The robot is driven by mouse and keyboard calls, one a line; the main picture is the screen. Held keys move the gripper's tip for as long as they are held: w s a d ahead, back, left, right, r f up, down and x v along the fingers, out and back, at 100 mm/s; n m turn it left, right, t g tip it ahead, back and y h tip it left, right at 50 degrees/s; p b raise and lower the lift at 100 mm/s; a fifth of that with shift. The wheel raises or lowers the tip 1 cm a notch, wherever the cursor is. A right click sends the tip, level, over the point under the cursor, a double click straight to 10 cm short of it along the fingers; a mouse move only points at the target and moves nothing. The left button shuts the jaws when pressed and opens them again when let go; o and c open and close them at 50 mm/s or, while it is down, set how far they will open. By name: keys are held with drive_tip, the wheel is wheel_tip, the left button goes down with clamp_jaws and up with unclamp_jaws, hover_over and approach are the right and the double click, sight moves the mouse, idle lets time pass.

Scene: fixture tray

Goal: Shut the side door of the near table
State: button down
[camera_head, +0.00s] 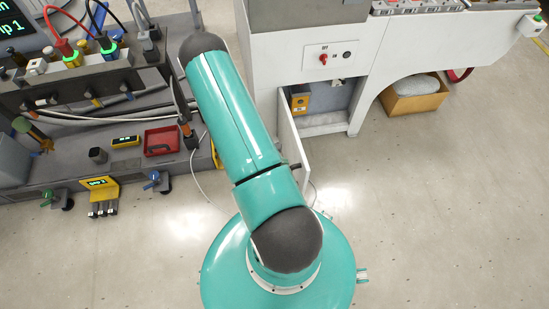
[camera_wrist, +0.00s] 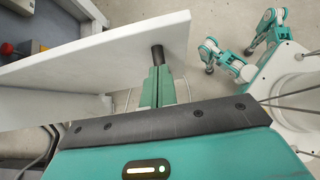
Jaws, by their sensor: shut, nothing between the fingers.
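The side door (camera_head: 289,140) is a white panel standing open from the front of the white table (camera_head: 268,70) in the head view. My arm hides part of it. In the wrist view the door (camera_wrist: 85,65) crosses the upper left as a broad slanted panel. A short dark peg, apparently its handle (camera_wrist: 157,54), shows near its free end. My gripper (camera_wrist: 157,72) is shut, its teal fingers close together and pointing at the peg. I cannot tell whether they touch it. In the head view my arm hides the gripper.
The open compartment holds a yellow-and-grey box (camera_head: 300,98). A red switch (camera_head: 323,59) sits above it. A cardboard box (camera_head: 413,97) lies under the table at the right. A cluttered dark bench (camera_head: 75,165) stands at the left. The floor at the right is clear.

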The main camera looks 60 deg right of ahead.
sight(302, 161)
drive_tip(key=s+d, duration=0.1)
drive_tip(key=s+d+f, duration=0.1)
drive_tip(key=d, duration=0.1)
drive_tip(key=shift+s+f, duration=0.1)
drive_tip(key=shift+s, duration=0.3)
drive_tip(key=shift+s+d, duration=0.35)
drive_tip(key=shift+d, duration=0.15)
drive_tip(key=shift+s+d, duration=0.1)
drive_tip(key=shift+d, duration=0.05)
